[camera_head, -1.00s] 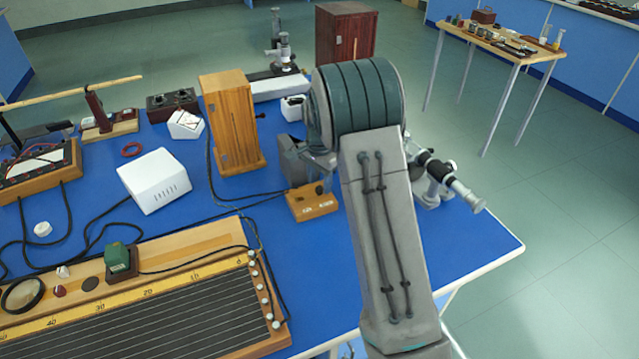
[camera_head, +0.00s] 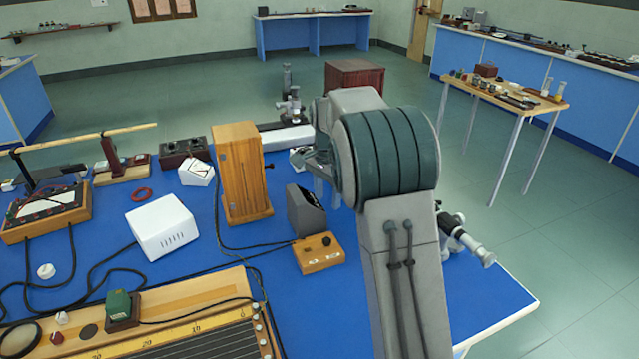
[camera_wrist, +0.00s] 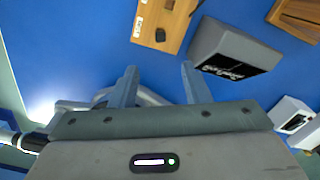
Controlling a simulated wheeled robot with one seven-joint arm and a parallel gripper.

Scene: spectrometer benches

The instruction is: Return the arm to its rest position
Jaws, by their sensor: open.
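My arm (camera_head: 405,270) rises from the bottom of the head view and bends at a large dark-ringed joint over the right part of the blue bench (camera_head: 500,300). My gripper (camera_wrist: 158,72) shows in the wrist view, with its two fingers apart and nothing between them. In the head view the gripper is mostly hidden behind the arm. In the wrist view it hangs above the blue bench top, apart from a grey box (camera_wrist: 235,50) and a small wooden block (camera_wrist: 160,22).
Near the arm stand the wooden block (camera_head: 319,254), the grey box (camera_head: 305,210), a wooden cabinet (camera_head: 241,172) and a metal scope (camera_head: 465,240) at the right edge. A white box (camera_head: 163,228) and a ruled board (camera_head: 200,330) lie left. Open floor (camera_head: 560,260) is on the right.

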